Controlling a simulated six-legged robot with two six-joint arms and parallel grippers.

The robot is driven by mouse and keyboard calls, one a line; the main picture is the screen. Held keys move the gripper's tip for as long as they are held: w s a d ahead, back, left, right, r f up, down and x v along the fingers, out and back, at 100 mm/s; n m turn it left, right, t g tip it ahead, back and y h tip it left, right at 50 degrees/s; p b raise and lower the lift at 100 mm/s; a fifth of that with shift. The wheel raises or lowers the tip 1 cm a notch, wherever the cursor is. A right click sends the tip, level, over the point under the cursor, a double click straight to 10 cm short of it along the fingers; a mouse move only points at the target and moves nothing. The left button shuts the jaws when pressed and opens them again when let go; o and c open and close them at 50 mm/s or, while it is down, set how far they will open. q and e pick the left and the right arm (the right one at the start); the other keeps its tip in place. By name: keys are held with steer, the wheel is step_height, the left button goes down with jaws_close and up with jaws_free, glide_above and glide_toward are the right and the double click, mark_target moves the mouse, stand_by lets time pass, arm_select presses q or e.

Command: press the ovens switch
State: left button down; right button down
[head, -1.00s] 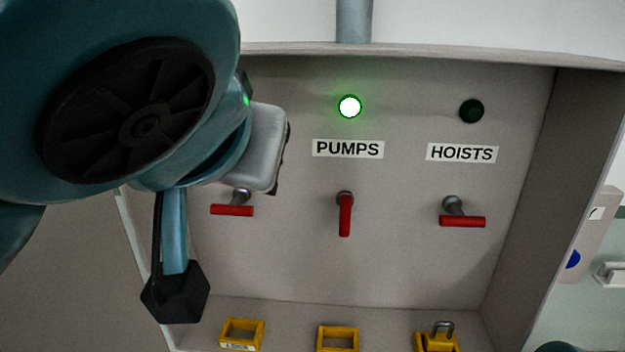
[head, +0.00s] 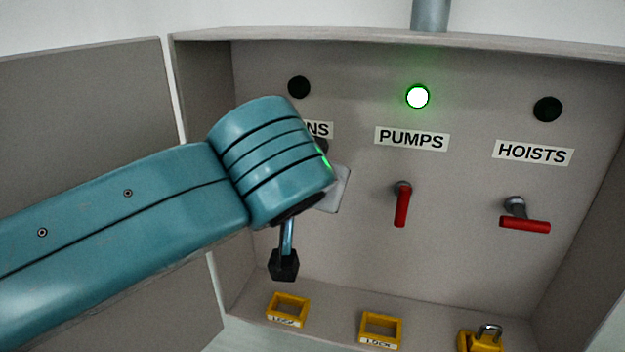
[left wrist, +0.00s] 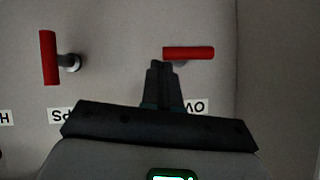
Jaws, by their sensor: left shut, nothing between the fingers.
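The ovens switch (left wrist: 188,53) has a red handle lying horizontal in the left wrist view, which is upside down. In the head view my left arm hides this switch. Its label (head: 319,130) is partly covered there, showing only the last letters. The lamp above the label (head: 299,87) is dark. My left gripper (left wrist: 162,68) is shut and empty, its fingertips overlapping the inner end of the red handle in the left wrist view. I cannot tell whether they touch it.
The pumps switch (head: 402,204) points down under a lit green lamp (head: 418,96). The hoists switch (head: 525,224) is horizontal under a dark lamp (head: 548,109). Yellow lock pieces (head: 381,329) stand on the ledge below, with a padlock (head: 483,340) at the right. Cabinet walls enclose the panel.

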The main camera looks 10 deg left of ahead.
stand_by(0.4)
arm_select(q)
steer(key=shift+d+f+y, duration=0.1)
steer(key=shift+f+y, duration=0.05)
steer(key=shift+y, duration=0.15)
steer(key=shift+d+f+m+y+b, duration=0.15)
steer(key=shift+f+m+y+b, duration=0.2)
steer(key=shift+m+b, duration=0.3)
step_height(320, 180, down, 6)
steer(key=a+m+t+y+b, duration=0.1)
steer(key=m+t+y+b, duration=0.3)
steer(key=m+y+b, duration=0.3)
steer(key=shift+m+t+y+b, duration=0.35)
steer(key=shift+m+b, duration=1)
steer(key=shift+b, duration=1.55)
steer(key=shift+a, duration=0.1)
steer(key=shift+w+f, duration=0.1)
steer(key=shift+f, duration=0.05)
